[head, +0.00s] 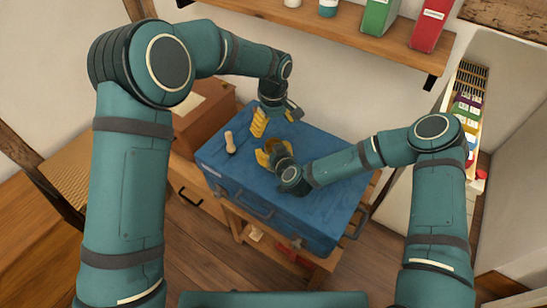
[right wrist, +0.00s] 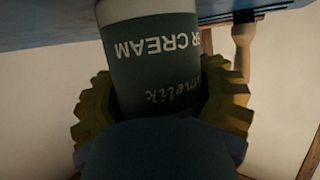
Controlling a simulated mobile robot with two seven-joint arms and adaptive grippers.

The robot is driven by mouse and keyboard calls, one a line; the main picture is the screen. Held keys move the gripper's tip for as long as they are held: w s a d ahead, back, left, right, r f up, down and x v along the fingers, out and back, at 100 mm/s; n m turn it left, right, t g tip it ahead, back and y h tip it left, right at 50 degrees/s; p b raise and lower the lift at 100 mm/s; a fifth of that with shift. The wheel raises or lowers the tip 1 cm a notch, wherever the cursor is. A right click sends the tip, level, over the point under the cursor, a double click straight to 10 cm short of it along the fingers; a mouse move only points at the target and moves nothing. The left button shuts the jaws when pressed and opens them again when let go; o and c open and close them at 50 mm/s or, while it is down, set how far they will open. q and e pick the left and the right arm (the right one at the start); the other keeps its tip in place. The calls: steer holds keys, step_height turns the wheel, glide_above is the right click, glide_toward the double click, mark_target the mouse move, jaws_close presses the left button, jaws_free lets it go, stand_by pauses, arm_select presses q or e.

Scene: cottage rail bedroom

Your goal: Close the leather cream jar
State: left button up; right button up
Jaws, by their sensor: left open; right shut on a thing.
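The leather cream jar (right wrist: 155,60), dark green with pale lettering and a whitish band, sits between the yellow fingers of my right gripper (right wrist: 160,100), which is shut on it. In the head view my right gripper (head: 268,157) is at the middle of the blue chest top, and a brownish round patch shows between its fingers, perhaps the jar's top. My left gripper (head: 276,118) is open just behind it, above the chest's far edge, fingers apart. I cannot make out a lid in either view.
The blue chest (head: 325,172) has a light wooden-handled tool (head: 230,143) standing on its left part. A brown box (head: 203,118) is to the left. A wall shelf (head: 340,27) with binders hangs behind. The chest's right part is clear apart from my right arm above it.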

jaws_close()
arm_select(q)
steer(key=shift+s+d+f, duration=0.1)
steer(key=shift+s+f, duration=0.15)
steer(key=shift+f, duration=0.15)
steer(key=shift+w+r, duration=0.25)
steer(key=shift+r, duration=0.15)
steer(key=shift+f, duration=4)
steer(key=shift+c, duration=0.4)
